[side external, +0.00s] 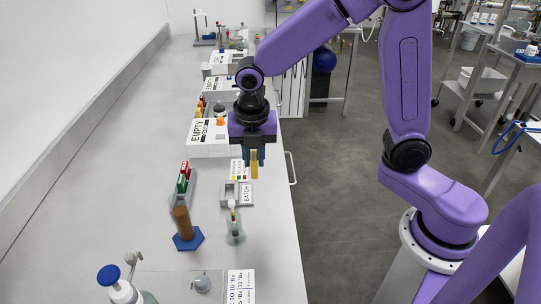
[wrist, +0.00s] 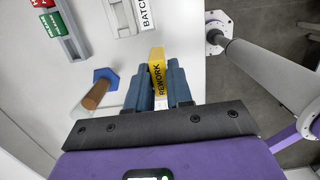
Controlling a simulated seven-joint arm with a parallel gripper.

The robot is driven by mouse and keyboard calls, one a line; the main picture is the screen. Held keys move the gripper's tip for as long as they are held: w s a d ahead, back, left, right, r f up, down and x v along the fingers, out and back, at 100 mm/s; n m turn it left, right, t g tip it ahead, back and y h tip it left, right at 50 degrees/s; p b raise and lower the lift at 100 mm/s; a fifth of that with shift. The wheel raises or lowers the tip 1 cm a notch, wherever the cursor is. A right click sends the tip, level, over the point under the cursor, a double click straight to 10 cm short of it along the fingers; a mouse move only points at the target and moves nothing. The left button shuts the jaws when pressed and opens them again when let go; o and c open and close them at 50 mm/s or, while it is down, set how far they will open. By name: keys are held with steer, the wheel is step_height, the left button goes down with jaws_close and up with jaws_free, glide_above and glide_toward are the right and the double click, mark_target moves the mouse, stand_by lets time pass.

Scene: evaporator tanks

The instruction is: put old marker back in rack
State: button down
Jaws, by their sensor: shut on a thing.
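My gripper (side external: 254,158) is shut on a yellow marker (side external: 254,168) and holds it above the bench near its right edge. In the wrist view the marker (wrist: 158,76) reads REWORK and sits between the two blue fingers (wrist: 160,92). A grey rack (side external: 191,192) holding a red marker (side external: 185,167) and a green marker (side external: 182,183) stands to the left and nearer the side camera. The rack (wrist: 72,42) is at the top left of the wrist view. A grey holder labelled BATCH (side external: 237,194) lies on the bench below the gripper.
A brown cylinder on a blue hexagonal base (side external: 187,240) stands close to the rack. A small clear vessel (side external: 235,232) stands beside it. A white box labelled EMPTY (side external: 208,138) is behind the rack. A blue-capped bottle (side external: 112,278) stands at the front. The bench's left side is clear.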

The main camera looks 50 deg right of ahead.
steer(key=w+a+f, duration=0.3)
steer(key=w+a, duration=0.3)
steer(key=w, duration=0.2)
steer(key=w+a+f, duration=0.3)
steer(key=w+a, duration=0.3)
steer(key=w, duration=0.2)
steer(key=shift+a, duration=0.3)
steer(key=shift+f, duration=0.1)
steer(key=shift+f, duration=3.2)
steer(key=shift+f, duration=0.1)
